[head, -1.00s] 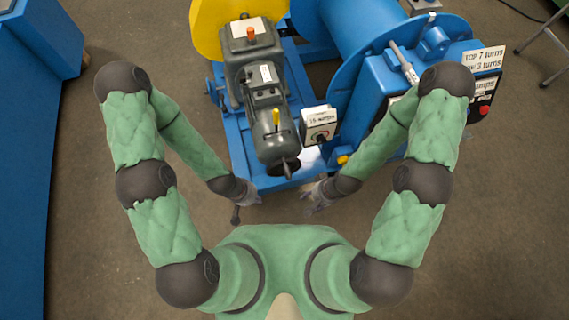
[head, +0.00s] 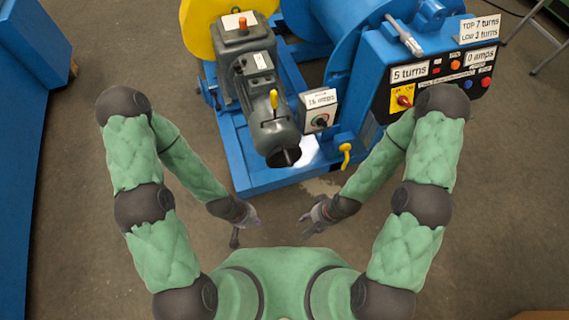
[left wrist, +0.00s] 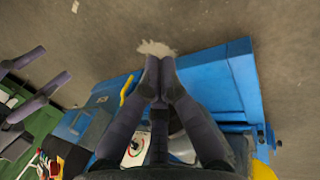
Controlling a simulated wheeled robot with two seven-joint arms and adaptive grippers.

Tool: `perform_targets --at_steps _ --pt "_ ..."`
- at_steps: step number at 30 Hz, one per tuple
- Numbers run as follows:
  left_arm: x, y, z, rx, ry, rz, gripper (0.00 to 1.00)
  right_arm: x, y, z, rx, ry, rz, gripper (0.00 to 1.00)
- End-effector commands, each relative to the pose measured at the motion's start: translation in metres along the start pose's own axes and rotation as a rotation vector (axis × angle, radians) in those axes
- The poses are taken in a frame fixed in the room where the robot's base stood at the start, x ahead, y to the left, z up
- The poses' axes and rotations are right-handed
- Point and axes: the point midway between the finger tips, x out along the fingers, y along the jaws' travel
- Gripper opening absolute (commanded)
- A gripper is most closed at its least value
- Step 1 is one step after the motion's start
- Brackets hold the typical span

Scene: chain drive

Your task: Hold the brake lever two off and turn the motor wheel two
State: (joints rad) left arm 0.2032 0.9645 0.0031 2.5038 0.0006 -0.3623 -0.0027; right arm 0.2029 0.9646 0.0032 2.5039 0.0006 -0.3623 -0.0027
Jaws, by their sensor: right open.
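A grey motor (head: 245,62) stands on a blue frame, with a dark round wheel or hub (head: 284,157) at its near end. A small yellow lever (head: 274,100) stands up on the motor. A second yellow lever (head: 345,152) sticks out at the frame's front right. I cannot tell which is brake lever two. My left gripper (head: 246,224) hangs in front of the frame, apart from it and empty; in the left wrist view its fingertips (left wrist: 158,68) look close together. My right gripper (head: 310,221) is open and empty, also clear of the frame.
A switch box (head: 320,110) reading amps stands beside the motor. A blue control panel (head: 440,75) at the right has a red switch, buttons and a "5 turns" display. A blue drum (head: 345,25) and yellow disc (head: 200,25) are behind. Floor in front is clear.

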Motion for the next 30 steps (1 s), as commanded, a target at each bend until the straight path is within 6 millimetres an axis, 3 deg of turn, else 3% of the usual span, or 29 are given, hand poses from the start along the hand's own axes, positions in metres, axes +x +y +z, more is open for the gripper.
perform_targets --at_steps 9,11,14,17,22,27,30 --pt "-0.001 0.001 -0.003 -0.001 0.007 0.001 0.00 -0.001 0.000 -0.002 0.000 0.004 0.000 0.52" --pt "0.001 0.001 -0.010 -0.011 0.025 0.003 0.00 -0.001 0.000 -0.002 0.000 0.003 0.000 0.52" --pt "0.006 0.003 -0.035 -0.046 0.091 0.017 0.00 -0.001 0.000 -0.001 0.000 0.003 0.000 0.52" --pt "0.013 0.007 -0.080 -0.114 0.208 0.053 0.00 -0.001 0.000 -0.001 0.000 0.003 0.000 0.52" --pt "0.014 0.022 -0.178 -0.263 0.458 0.192 0.00 -0.001 0.000 -0.001 0.000 0.003 0.000 0.52" --pt "-0.005 0.042 -0.265 -0.398 0.672 0.409 0.00 -0.001 0.000 -0.001 0.000 0.003 0.000 0.52" --pt "-0.023 0.056 -0.307 -0.462 0.767 0.568 0.00 -0.001 0.000 -0.001 0.000 0.003 0.000 0.52"
